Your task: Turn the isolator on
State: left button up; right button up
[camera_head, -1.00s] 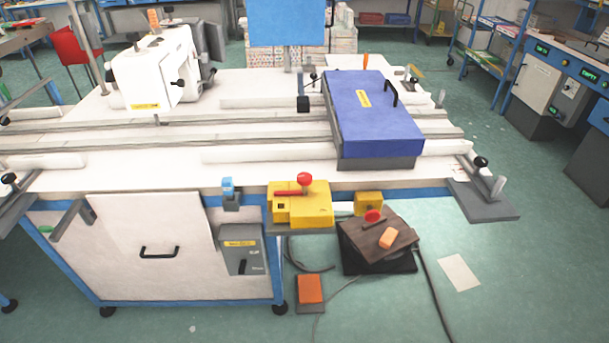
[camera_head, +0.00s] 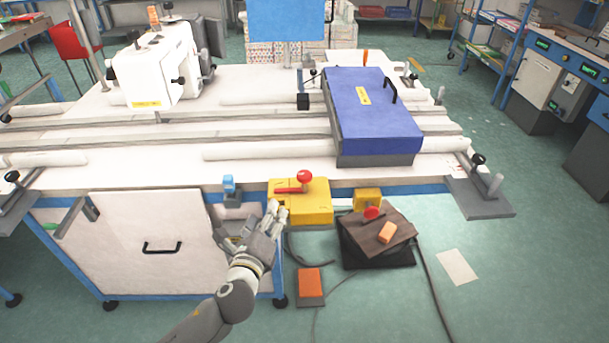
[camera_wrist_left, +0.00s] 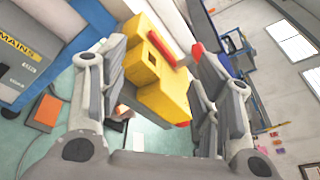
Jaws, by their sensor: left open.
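A yellow box (camera_head: 316,207) with a red lever (camera_head: 289,190) and a red round knob (camera_head: 304,176) is mounted at the table's front edge. A grey box with a yellow MAINS label (camera_wrist_left: 20,46) is at upper left in the left wrist view; my arm hides most of it in the head view. I cannot tell which box is the isolator. My left gripper (camera_head: 276,212) is open and empty, just in front and left of the yellow box.
A small blue switch (camera_head: 229,184) is on the table edge left of the yellow box. An orange pedal (camera_head: 309,281) and cables lie on the floor. A blue case (camera_head: 372,120) is on the table.

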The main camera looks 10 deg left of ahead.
aim_at(301, 181)
pick_arm(q)
jog(key=w+d+m+h, duration=0.1)
jog(key=w+d+m, duration=0.1)
jog(key=w+m, duration=0.2)
jog(key=w+d+r+m+t+h, duration=0.1)
jog(key=w+d+m+h, duration=0.1)
jog(key=w+m, duration=0.2)
jog(key=w+d+m+h, duration=0.1)
jog(key=w+d+m, duration=0.1)
jog(key=w, duration=0.4)
jog(key=shift+w+d+r+m+h, duration=0.3)
jog(key=shift+w+r+m, duration=0.1)
jog(key=shift+m, duration=0.5)
jog(key=shift+s, duration=0.1)
jog(key=shift+c, duration=0.3)
grip_shut()
